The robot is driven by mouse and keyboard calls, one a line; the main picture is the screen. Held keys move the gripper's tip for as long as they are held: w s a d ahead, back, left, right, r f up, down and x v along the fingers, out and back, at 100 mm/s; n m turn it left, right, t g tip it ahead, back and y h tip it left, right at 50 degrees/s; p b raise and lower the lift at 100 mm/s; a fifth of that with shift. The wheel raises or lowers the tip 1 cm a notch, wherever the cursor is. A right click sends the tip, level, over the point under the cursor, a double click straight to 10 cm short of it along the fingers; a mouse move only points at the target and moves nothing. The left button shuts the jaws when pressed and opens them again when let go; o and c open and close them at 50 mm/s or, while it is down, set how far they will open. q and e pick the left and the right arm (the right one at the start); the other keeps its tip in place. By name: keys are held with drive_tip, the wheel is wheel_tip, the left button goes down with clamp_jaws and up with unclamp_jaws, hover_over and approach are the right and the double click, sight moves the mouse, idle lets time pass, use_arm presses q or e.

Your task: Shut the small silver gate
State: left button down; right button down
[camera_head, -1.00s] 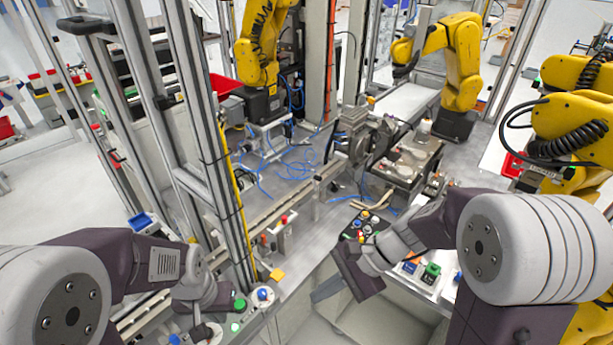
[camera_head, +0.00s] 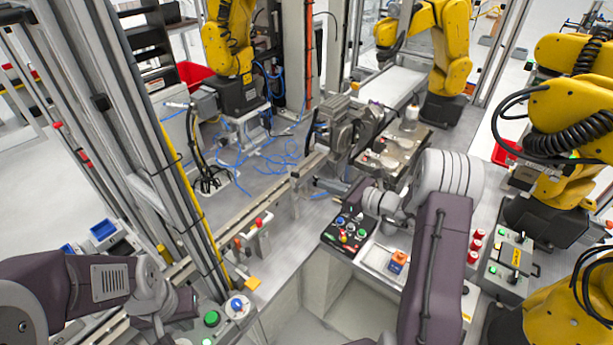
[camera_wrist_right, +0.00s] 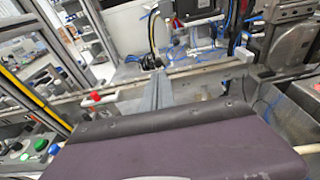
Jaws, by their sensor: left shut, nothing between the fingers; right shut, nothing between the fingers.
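A small upright silver plate (camera_head: 262,241) with a red knob on top stands beside the rail in the head view. It may be the small silver gate, but I cannot tell for certain or see whether it is open or shut. The red knob (camera_wrist_right: 94,96) also shows left of centre in the right wrist view. My right gripper (camera_wrist_right: 160,88) has its grey fingers together and empty, to the right of the knob and apart from it. In the head view its fingers are mostly hidden. My left gripper (camera_head: 187,300) is shut and empty at lower left, its fingertips hard to make out.
A rail (camera_head: 270,212) runs across the worktable. A black button panel (camera_head: 347,231) lies beside my right wrist. A metal frame post (camera_head: 150,150) with a yellow strip stands left of the table. Yellow robot arms (camera_head: 455,55) stand behind and to the right.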

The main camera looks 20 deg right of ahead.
sight(298, 176)
drive_tip(key=x, duration=0.3)
drive_tip(key=p+x, duration=0.1)
drive_tip(key=x, duration=0.2)
drive_tip(key=shift+a+r+p, duration=0.15)
drive_tip(key=shift+a+p, duration=0.15)
drive_tip(key=shift+w+a, duration=0.25)
drive_tip(key=shift+w, duration=0.2)
drive_tip(key=shift+s, duration=0.1)
